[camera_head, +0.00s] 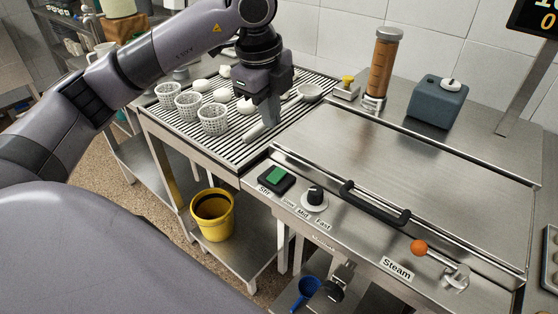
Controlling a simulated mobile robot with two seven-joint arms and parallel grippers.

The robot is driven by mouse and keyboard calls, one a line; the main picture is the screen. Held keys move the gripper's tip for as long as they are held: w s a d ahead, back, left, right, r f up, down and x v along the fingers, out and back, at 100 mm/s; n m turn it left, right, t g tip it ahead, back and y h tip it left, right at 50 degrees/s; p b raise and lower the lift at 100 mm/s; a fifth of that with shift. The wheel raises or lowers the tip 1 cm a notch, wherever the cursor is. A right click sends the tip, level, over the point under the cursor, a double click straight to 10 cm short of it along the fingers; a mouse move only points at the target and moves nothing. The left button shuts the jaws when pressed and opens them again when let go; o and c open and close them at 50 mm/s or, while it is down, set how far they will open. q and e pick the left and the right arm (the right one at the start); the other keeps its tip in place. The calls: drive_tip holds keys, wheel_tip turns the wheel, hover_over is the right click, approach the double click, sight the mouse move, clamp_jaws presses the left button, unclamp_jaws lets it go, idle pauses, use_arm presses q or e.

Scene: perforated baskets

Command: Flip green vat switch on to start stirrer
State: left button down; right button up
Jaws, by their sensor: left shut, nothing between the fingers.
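The green rocker switch (276,177) sits in a black housing on the front panel of the steel vat (400,151), above the label "Stir". Whether it is on or off I cannot tell. A black speed knob (315,196) marked up to "Fast" is just right of it. My left gripper (254,134) points down above the slatted drain rack, behind and a little left of the switch. It is shut and empty, apart from the switch. My right gripper is not in view.
White perforated baskets (213,119) and pale lumps rest on the drain rack (178,128). A black lid handle (375,202) and orange-knobbed steam lever (419,247) are further right. A yellow bucket (212,214) stands below. A blue-grey box (437,102) is behind.

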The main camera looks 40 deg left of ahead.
sight(281, 171)
use_arm(q)
drive_tip(key=f, duration=0.4)
drive_tip(key=w+f+p, duration=0.1)
drive_tip(key=f, duration=0.4)
drive_tip(key=w+f, duration=0.1)
drive_tip(key=f, duration=0.3)
drive_tip(key=shift+w+d+f, duration=0.1)
drive_tip(key=shift+w+f, duration=0.1)
drive_tip(key=shift+f, duration=0.2)
